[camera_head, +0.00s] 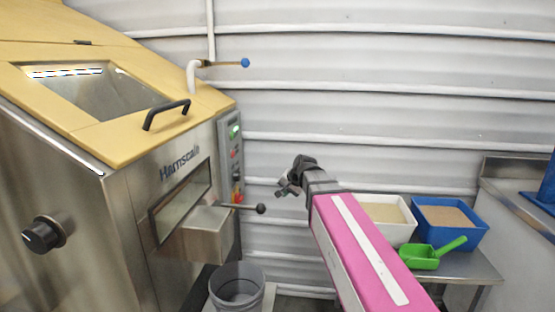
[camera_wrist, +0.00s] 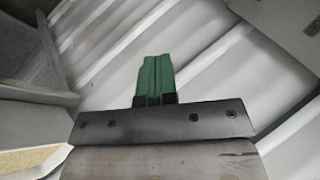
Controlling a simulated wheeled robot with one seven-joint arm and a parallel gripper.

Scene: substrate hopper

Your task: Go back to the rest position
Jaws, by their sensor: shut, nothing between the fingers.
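My gripper (camera_head: 287,188) is at the end of my pink arm, in front of the corrugated wall, right of the hopper machine and apart from it. In the wrist view its green fingers (camera_wrist: 155,80) are together with nothing between them. The steel hopper machine (camera_head: 130,210) with a yellow top fills the left of the head view. Its lever with a dark knob (camera_head: 261,209) sticks out to the right, left of and below my gripper.
A grey bucket (camera_head: 238,285) stands below the machine's chute. A white bin (camera_head: 388,217), a blue bin (camera_head: 449,222) and a green scoop (camera_head: 432,255) are on a steel table (camera_head: 478,268) at right, partly behind my arm. A blue-tipped valve handle (camera_head: 244,63) is on the wall pipe.

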